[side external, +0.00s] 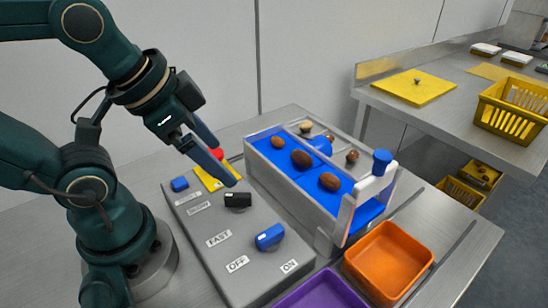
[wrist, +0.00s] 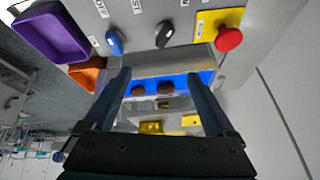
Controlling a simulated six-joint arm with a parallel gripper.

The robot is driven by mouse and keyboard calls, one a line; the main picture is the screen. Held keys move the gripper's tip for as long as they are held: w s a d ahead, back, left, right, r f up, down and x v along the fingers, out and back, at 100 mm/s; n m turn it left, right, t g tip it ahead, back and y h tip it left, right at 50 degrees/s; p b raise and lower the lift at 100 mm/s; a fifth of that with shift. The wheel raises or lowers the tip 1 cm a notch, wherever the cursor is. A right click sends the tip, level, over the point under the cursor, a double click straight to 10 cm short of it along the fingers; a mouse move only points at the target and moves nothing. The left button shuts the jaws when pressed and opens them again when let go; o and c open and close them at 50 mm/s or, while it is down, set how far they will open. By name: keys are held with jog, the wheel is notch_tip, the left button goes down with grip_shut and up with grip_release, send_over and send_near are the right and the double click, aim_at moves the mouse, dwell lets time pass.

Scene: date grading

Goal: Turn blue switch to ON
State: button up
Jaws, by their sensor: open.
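The blue switch (side external: 269,237) is a knob with a long handle on the near end of the grey control panel (side external: 215,278). Its handle lies along a slant, with one end towards the OFF label (side external: 237,264). The ON label (side external: 289,266) is on its other side. The switch also shows at upper left in the wrist view (wrist: 114,43). My gripper (side external: 226,165) is open and empty, above the panel's far part near the black switch (side external: 237,201). It is apart from the blue switch. Its two fingers spread wide in the wrist view (wrist: 158,76).
A red button (side external: 217,154) on a yellow plate and a small blue button (side external: 179,184) are on the panel. A blue conveyor (side external: 262,146) with several dates runs beside it. An orange bin (side external: 389,260) and a purple bin (side external: 318,292) stand near the panel.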

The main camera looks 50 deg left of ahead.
jog(key=m, duration=0.2)
jog(key=m+g, duration=0.5)
jog(key=m, duration=0.8)
send_over(269, 233)
jog(key=f, duration=0.4)
jog(key=shift+w+a+f, duration=0.15)
jog(key=shift+w+f, duration=0.1)
jog(key=shift+w, duration=0.05)
jog(key=shift+s+f+g, duration=0.2)
jog(key=shift+f+g, duration=0.1)
jog(key=shift+f, duration=2.55)
jog(key=shift+c, duration=0.3)
jog(key=c, duration=1.3)
